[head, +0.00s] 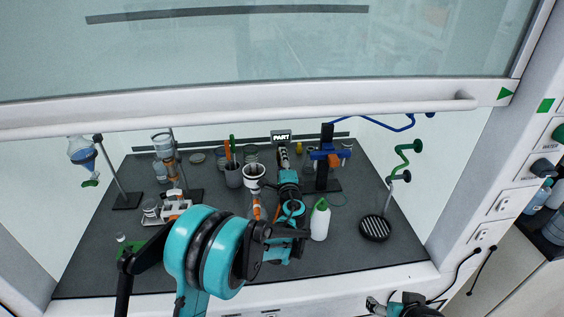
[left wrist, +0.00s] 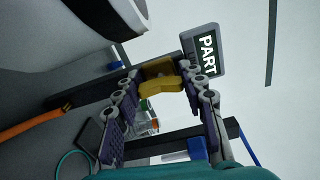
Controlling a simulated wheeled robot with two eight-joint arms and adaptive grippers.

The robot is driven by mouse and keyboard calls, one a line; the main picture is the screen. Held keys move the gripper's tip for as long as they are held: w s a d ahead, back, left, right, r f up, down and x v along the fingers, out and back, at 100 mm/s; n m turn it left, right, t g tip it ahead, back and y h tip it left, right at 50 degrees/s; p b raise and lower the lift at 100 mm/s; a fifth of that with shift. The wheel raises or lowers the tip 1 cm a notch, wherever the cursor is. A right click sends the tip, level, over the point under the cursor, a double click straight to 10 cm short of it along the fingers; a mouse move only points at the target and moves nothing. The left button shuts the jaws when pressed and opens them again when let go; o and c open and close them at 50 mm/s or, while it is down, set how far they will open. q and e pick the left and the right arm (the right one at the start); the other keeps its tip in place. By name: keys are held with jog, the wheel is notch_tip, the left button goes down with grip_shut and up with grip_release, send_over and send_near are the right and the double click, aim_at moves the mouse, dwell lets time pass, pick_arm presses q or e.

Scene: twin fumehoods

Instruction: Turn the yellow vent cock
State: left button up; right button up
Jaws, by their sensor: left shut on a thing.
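The yellow vent cock (left wrist: 160,86) is between the fingertips of my left gripper (left wrist: 162,84) in the left wrist view. The fingers are shut on its yellow handle, with one finger on each side. In the head view my left gripper (head: 283,155) reaches to the back of the hood, just below the PART sign (head: 281,137), which also shows beside the fingers in the left wrist view (left wrist: 205,52). The cock's mount is partly hidden by the fingers. Part of my right arm with its gripper (head: 374,306) shows at the bottom edge of the head view; its jaws are unclear.
The raised sash (head: 240,105) spans above. The front right worktop is mostly clear.

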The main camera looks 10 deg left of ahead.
dwell(0.3)
pick_arm(q)
jog(key=o, duration=1.2)
jog(key=shift+s, duration=0.1)
jog(key=v, duration=1.2)
